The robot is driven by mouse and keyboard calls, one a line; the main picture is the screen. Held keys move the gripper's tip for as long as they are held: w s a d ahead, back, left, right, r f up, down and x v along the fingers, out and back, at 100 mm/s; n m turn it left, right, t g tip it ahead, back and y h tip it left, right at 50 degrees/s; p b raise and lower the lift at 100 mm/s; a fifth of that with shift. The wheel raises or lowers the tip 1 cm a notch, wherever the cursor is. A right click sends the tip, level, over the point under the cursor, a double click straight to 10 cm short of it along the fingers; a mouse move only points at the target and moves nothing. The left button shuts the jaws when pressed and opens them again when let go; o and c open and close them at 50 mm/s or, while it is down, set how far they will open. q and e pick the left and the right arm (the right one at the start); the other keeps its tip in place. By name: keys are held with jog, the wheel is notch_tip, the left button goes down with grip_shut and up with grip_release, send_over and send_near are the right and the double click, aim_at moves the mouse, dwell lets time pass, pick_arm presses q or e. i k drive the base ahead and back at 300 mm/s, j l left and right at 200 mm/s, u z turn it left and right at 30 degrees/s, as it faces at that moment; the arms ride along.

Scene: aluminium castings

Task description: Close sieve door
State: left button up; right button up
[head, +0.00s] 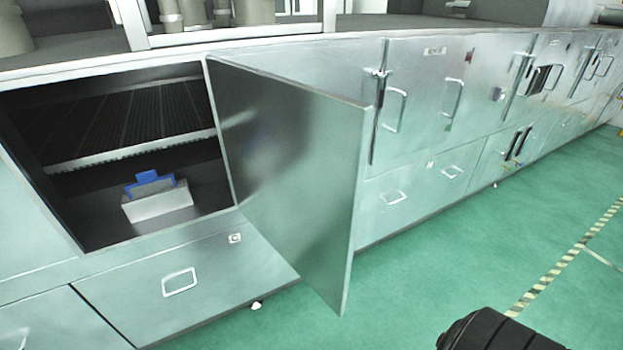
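The sieve door (290,165) is a flat grey metal panel that stands wide open. It is hinged at the right side of the cabinet opening and sticks out over the green floor. The opening at its left shows a dark compartment (90,195) with a ribbed shelf (130,160). Inside, on the compartment floor, sits a pale block (157,203) with a blue part (150,183) on top. The door's outer face and any handle on it are hidden. Neither of my grippers is clearly visible.
A row of metal cabinets with closed doors (425,95) and drawers (200,285) runs to the back right. The green floor (440,260) is clear in front, with a striped line (560,265) at right. A black ribbed object (490,332) shows at the bottom edge.

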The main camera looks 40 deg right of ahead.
aim_at(296, 152)
jog(key=l+u, duration=0.2)
jog(key=l, duration=0.4)
jog(key=k+l+u, duration=0.2)
jog(key=l, duration=0.4)
jog(key=l+u, duration=0.2)
jog(key=l, duration=0.45)
